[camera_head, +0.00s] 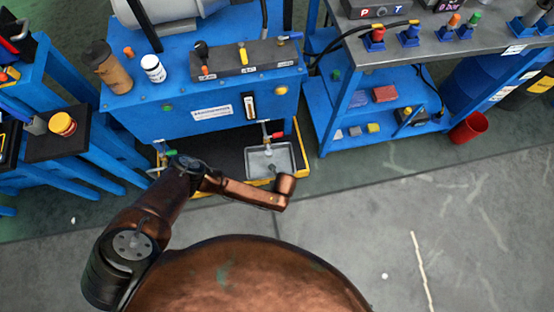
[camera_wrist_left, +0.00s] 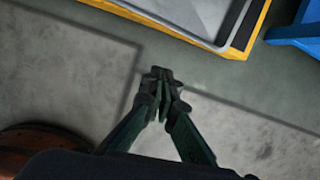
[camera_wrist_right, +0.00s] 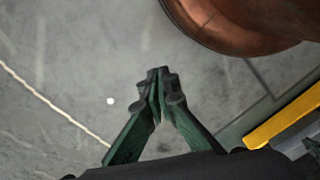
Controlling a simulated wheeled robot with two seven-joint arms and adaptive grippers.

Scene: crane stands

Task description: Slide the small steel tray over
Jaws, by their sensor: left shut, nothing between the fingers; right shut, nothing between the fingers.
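The small steel tray (camera_head: 262,163) sits at the front right of the dark, yellow-edged shelf (camera_head: 215,165) under the blue machine, below a tap with a red handle. Part of the grey tray also shows at the top of the left wrist view (camera_wrist_left: 190,14). My left gripper (camera_wrist_left: 161,75) is shut and empty over the floor, apart from the tray. My left arm crosses in front of the shelf in the head view, where its fingers cannot be made out. My right gripper (camera_wrist_right: 157,75) is shut and empty over bare floor; it is not visible in the head view.
The grey floor in front is mostly clear.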

